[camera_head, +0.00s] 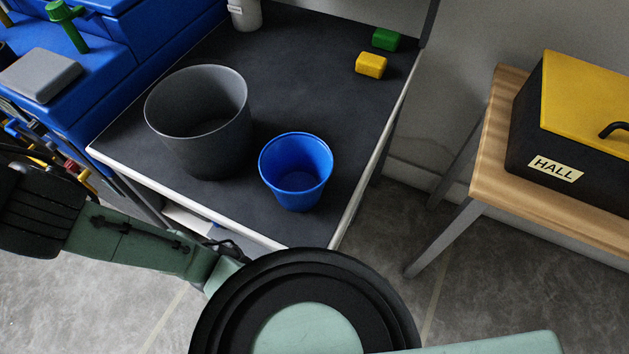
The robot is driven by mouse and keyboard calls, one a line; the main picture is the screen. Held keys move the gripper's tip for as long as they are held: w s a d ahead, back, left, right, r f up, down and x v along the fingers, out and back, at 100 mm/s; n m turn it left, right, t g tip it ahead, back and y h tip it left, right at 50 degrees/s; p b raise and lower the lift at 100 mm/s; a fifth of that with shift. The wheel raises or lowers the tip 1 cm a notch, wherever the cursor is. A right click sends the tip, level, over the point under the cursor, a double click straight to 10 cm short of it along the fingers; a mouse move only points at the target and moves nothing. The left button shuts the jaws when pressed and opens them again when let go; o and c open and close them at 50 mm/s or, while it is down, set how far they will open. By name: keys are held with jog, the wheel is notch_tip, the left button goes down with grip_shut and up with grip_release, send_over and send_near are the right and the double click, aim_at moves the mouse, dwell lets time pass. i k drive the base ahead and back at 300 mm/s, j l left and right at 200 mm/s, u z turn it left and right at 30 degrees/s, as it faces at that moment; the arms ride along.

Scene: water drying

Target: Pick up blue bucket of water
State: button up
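The blue bucket (297,189) stands upright on the dark table (292,60), near its front right corner. Its open top faces up toward the camera. Its inside looks blue, and I cannot tell whether there is water in it. My arm crosses the lower part of the view, in front of the table's near edge. My gripper is not in view.
A larger grey bucket (213,150) stands just left of the blue one. Yellow (371,65) and green (386,39) blocks and a white container (245,14) sit farther back. A wooden table (490,178) with a black, yellow-lidded box (570,130) is right. Blue cabinets (125,60) are left.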

aim_at(283, 151)
jog(key=u, duration=0.25)
jog(key=k+l+u, duration=0.1)
jog(key=l+u, duration=0.2)
jog(key=k+l+u, duration=0.15)
jog(key=l+u, duration=0.15)
jog(key=k+l+u, duration=0.15)
jog(key=u, duration=0.15)
jog(key=k+l+u, duration=0.25)
jog(key=k+l, duration=0.45)
jog(key=l, duration=0.15)
jog(key=i+l, duration=0.1)
jog(key=l, duration=0.3)
